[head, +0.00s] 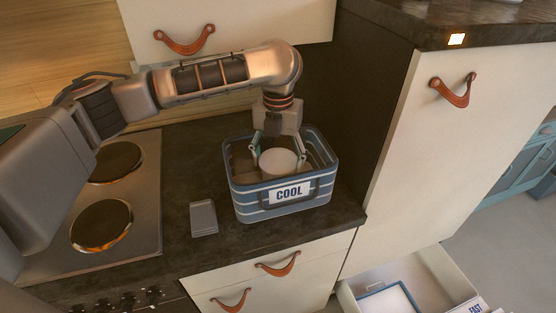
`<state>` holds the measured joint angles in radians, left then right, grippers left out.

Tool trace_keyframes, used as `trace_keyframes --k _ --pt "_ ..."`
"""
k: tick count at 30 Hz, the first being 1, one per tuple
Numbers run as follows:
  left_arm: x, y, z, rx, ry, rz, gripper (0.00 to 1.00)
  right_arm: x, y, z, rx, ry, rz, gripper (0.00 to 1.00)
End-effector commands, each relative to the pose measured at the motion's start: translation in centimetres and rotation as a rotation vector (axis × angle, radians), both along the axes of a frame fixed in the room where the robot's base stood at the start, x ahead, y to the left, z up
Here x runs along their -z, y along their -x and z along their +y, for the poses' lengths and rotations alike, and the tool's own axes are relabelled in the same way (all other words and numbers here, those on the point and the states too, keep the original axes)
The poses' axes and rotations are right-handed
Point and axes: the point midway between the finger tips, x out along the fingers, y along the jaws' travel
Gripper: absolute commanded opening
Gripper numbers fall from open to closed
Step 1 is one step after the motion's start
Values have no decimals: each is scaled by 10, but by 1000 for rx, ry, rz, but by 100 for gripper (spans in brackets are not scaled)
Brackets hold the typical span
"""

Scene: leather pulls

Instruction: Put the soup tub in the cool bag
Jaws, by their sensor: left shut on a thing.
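The blue striped cool bag (283,211) with a white "COOL" label stands open on the dark counter. A pale round soup tub (278,163) is inside the bag's opening. My left gripper (278,158) reaches down into the bag from above and is shut on the tub, one finger on each side of it. The tub's lower part is hidden by the bag's front wall, so I cannot tell whether it touches the bottom. My right gripper is not in view.
A small grey block (204,218) lies on the counter left of the bag. A hob (120,205) with two round plates is further left. An open drawer (408,285) is low at the right. A taller cabinet (470,120) stands right of the counter.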

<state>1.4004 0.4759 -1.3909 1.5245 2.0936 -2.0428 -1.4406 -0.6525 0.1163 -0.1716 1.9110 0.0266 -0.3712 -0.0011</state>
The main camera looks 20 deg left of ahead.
Motion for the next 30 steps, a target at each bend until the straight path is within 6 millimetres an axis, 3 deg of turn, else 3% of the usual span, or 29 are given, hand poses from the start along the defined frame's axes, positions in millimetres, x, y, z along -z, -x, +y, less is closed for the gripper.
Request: trace_keyframes --k 3,4,5,19,30 --pt "2 0 0 0 1 -1 30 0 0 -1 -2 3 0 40" --pt "2 0 0 0 0 0 76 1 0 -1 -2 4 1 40" --pt "2 0 0 0 0 0 84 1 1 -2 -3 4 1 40" --pt "-6 -1 0 0 0 -2 85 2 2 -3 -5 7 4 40" --pt "-77 -1 0 0 0 -5 85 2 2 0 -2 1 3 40"
